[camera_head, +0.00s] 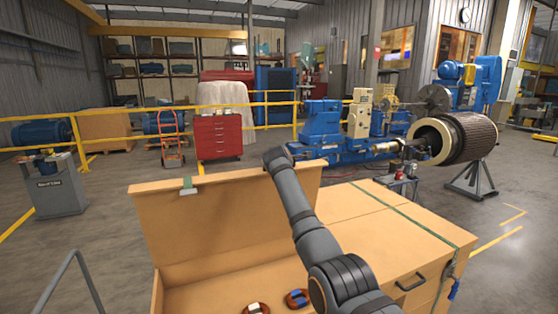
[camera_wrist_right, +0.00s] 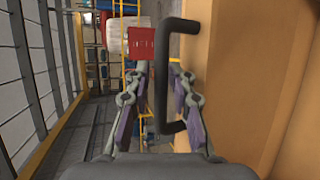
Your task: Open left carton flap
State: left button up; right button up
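The tan carton (camera_head: 160,296) is at the bottom of the head view. Its left flap (camera_head: 225,222) stands raised, with a green strap end and pale buckle on its top edge. My right arm reaches across the carton to the flap's top edge, and the gripper is hidden there. In the right wrist view, my right gripper (camera_wrist_right: 160,68) has its fingers apart on either side of a black handle (camera_wrist_right: 161,85) on a tan panel (camera_wrist_right: 245,80). I see a small gap beside the bar. My left gripper is out of view.
The carton's right flap (camera_head: 350,215) lies flat under a green strap (camera_head: 420,222). Two small round items, one with white (camera_head: 257,308) and one with blue (camera_head: 297,299), show inside the open left side. A grey cabinet (camera_head: 58,192) stands at left; the floor between is clear.

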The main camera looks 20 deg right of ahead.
jog(key=shift+o, duration=0.7)
jog(key=shift+s, duration=0.1)
jog(key=v, duration=1.2)
